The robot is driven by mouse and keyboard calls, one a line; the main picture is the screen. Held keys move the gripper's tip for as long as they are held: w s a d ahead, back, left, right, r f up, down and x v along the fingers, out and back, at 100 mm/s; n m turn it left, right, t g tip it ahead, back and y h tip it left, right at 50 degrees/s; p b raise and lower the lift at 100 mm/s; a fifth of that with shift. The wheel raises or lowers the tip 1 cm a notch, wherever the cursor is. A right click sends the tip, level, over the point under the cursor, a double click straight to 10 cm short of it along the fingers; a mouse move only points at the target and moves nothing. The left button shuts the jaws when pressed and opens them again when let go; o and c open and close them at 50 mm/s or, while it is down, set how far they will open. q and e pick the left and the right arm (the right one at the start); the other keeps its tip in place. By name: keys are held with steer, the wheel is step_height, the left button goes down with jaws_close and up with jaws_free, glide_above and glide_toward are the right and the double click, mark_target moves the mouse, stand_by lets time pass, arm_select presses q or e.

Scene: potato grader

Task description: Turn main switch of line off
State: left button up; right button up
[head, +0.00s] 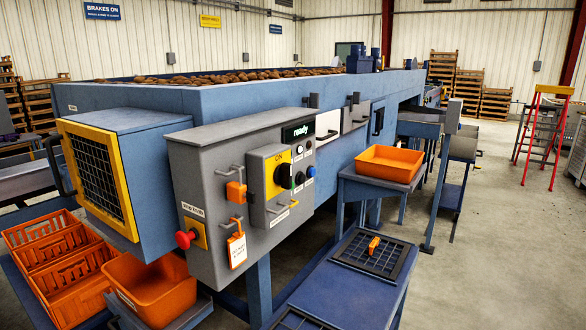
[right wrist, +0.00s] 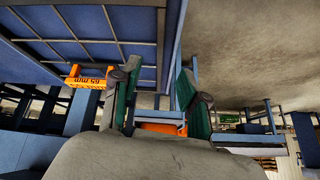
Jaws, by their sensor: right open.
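The main switch (head: 283,176) is a black rotary knob on a yellow plate marked ON, on a small grey box on the control panel's front. The grey control panel (head: 203,160) stands at the near end of the blue grading line. Its small display (head: 298,131) reads "ready". An orange padlock (head: 236,191) and an orange tag (head: 237,248) hang left of the switch. My right gripper (right wrist: 158,88) shows only in the right wrist view, its green-padded fingers apart with nothing held between them. The switch is not seen there. My left gripper is in neither view.
A red push button (head: 186,239) sits low on the panel. Orange bins (head: 155,288) stand below left. A blue table (head: 345,290) with a dark grid and orange-handled piece (head: 374,245) stands in front right. An orange tray (head: 390,164) is behind it.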

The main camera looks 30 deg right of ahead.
steer(key=w+d+r+t, duration=0.3)
steer(key=w+d+r, duration=0.3)
steer(key=r, duration=0.4)
steer(key=n+t+y+p, duration=0.25)
steer(key=t+y, duration=0.25)
steer(key=t, duration=0.3)
glide_toward(291, 171)
steer(key=p+x, duration=0.2)
steer(key=x, duration=0.2)
steer(key=p+x, duration=0.3)
steer(key=x, duration=0.1)
steer(key=shift+w+a+r, duration=0.2)
steer(key=shift+w+r, duration=0.05)
steer(key=shift+w, duration=0.1)
steer(key=shift+w+a+f, duration=0.15)
steer(key=shift+w+a, duration=0.1)
steer(key=shift+w, duration=0.25)
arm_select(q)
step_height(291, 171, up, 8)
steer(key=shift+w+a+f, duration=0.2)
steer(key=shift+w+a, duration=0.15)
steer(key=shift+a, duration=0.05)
arm_select(e)
jaws_close()
